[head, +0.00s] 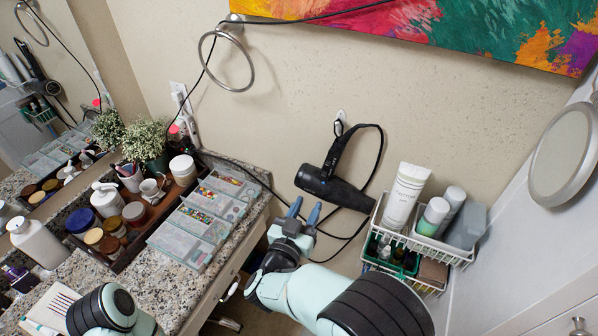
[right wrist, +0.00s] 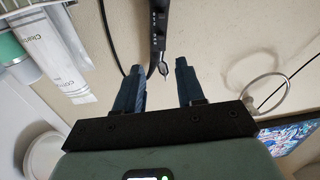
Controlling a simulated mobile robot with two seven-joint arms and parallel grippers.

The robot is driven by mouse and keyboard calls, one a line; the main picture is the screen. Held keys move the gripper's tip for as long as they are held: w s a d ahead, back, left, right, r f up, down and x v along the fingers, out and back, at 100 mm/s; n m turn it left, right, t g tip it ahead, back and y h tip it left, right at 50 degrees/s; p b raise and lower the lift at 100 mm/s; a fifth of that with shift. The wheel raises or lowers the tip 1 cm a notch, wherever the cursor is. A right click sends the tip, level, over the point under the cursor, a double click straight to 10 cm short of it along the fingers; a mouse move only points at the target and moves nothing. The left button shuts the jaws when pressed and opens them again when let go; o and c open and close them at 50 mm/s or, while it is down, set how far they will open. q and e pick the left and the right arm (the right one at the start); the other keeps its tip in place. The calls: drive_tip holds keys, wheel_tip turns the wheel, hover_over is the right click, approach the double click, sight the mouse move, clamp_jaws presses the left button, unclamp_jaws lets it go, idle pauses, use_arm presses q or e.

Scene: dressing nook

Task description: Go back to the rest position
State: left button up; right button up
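My right gripper (head: 305,207) is open, with its two blue fingers apart and pointing up, between the counter and the white wire basket. In the right wrist view its fingers (right wrist: 160,85) are spread with nothing gripped between them. A black hair dryer (head: 330,188) is against the wall just beyond the right gripper. Part of a black object with a cord (right wrist: 157,28) shows past the fingers in the right wrist view. My left arm shows only partly at the lower left; its gripper is out of view.
The granite counter (head: 150,283) holds a tray of jars, clear organiser boxes (head: 187,237) and a potted plant (head: 147,140). A white wire basket (head: 455,253) with bottles hangs right of the gripper. A round mirror (head: 563,150) is at the far right, a towel ring (head: 202,52) above.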

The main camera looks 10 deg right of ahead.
drive_tip(key=d+f+n+g+y, duration=0.2)
drive_tip(key=f, duration=0.7)
drive_tip(key=d+f+n+g+y, duration=0.1)
drive_tip(key=d+f+y, duration=0.1)
drive_tip(key=f, duration=0.7)
drive_tip(key=s+d+f+g+y, duration=0.25)
drive_tip(key=s+f, duration=0.25)
drive_tip(key=f, duration=0.3)
drive_tip(key=s+d+f+g+y, duration=0.1)
drive_tip(key=s+f+g, duration=0.2)
drive_tip(key=s+f, duration=0.35)
drive_tip(key=s+a+f+g+y, duration=0.2)
drive_tip(key=s+f+g, duration=0.2)
drive_tip(key=s, duration=0.6)
drive_tip(key=s+a+f+m+g+y, duration=0.1)
drive_tip(key=s+f+g+y, duration=0.2)
drive_tip(key=s, duration=0.7)
drive_tip(key=shift+a+f+g+p, duration=0.3)
drive_tip(key=shift+a+f+g, duration=0.15)
drive_tip(key=shift+f, duration=0.5)
drive_tip(key=shift+d, duration=0.1)
drive_tip(key=shift+s+f, duration=0.1)
